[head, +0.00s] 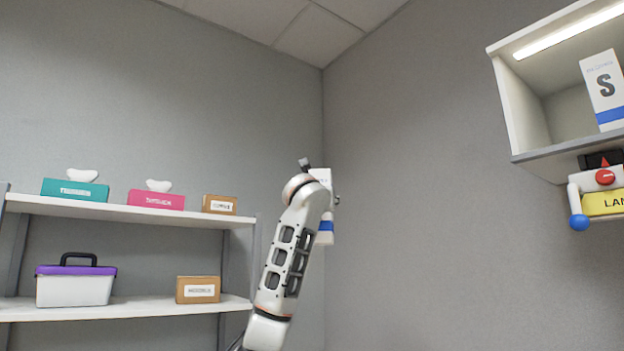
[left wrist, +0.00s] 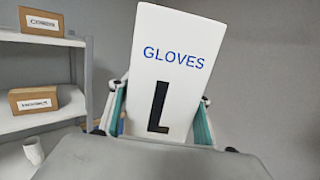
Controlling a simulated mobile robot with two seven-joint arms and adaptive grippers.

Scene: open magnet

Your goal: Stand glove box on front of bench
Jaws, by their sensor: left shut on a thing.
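A white glove box marked "GLOVES" and "L" (left wrist: 170,60) fills the middle of the left wrist view. My left gripper (left wrist: 160,112) is shut on it, one finger on each side. In the head view my left arm hides most of the glove box; a white part with a blue band (head: 325,238) shows beside the wrist, in the air in front of the grey walls. My left gripper is largely hidden there. The bench is not in view. My right gripper is not in view.
A lit wall cabinet (head: 530,115) at the right holds a white box marked "S" (head: 604,88). Below it hangs a yellow sign (head: 603,203). Shelves (head: 130,309) at the left hold tissue boxes (head: 75,190), small brown boxes (head: 198,290) and a purple-lidded case (head: 75,288).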

